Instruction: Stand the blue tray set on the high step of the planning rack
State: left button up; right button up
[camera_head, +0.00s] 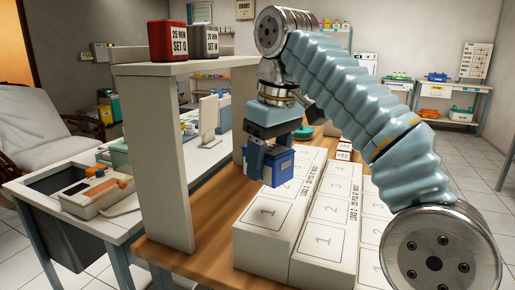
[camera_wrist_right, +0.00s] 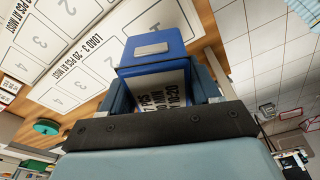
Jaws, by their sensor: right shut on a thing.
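The blue tray set (camera_head: 281,168) is a blue box with a pale printed face. My right gripper (camera_head: 268,160) points down and is shut on it, above the near end of the numbered white blocks. In the right wrist view the blue tray set (camera_wrist_right: 152,46) sits between the fingers, its printed label partly hidden by the gripper. The white blocks (camera_head: 265,241) form long rows with numbered squares and load text. A beige stand (camera_head: 168,160) with a raised top shelf is to the left. I cannot tell which of these is the planning rack. My left gripper is not in view.
A red block (camera_head: 167,41) marked 25 MIN SET Q and a grey block (camera_head: 205,42) stand on the beige stand's top. A side table with a tool tray (camera_head: 97,194) and a monitor (camera_head: 208,121) are left. A green round object (camera_wrist_right: 46,127) lies farther along the wooden top.

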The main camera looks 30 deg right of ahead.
aim_at(266, 211)
jog(key=shift+f, duration=3.25)
jog(key=shift+s+f+b, duration=0.1)
jog(key=shift+f+b, duration=0.3)
jog(key=shift+f, duration=0.1)
jog(key=o, duration=1.4)
